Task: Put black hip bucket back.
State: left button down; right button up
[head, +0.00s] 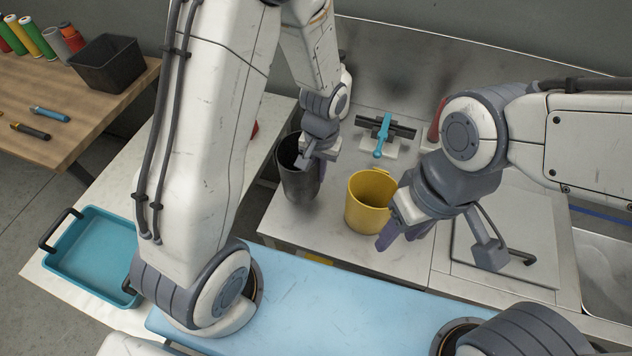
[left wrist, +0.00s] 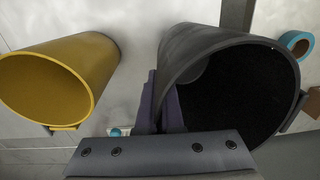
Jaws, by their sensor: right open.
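The black bucket (head: 298,182) is upright at the left end of the grey worktop, left of the yellow bucket (head: 369,203). My left gripper (head: 312,158) is at its right-hand rim. In the left wrist view the black bucket (left wrist: 230,85) fills the right side, with my left gripper's purple fingers (left wrist: 162,105) close together on its wall. I cannot tell whether its base touches the worktop. My right gripper (head: 402,236) is open and empty, just right of the yellow bucket and low over the worktop.
A teal valve handle (head: 381,135) on a bracket stands behind the buckets. A flat panel with a black handle (head: 522,259) lies to the right, before a sink (head: 605,262). A light-blue bench top (head: 300,310) is in front. A teal tray (head: 92,262) stands at left.

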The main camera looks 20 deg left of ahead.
aim_at(318, 185)
pick_arm(q)
notch_tip(318, 185, down, 5)
jog(key=shift+r, duration=0.1)
jog(key=shift+f, duration=0.2)
jog(key=shift+f, duration=0.15)
jog(key=c, duration=1.1)
grip_release()
jog(key=shift+r, duration=0.2)
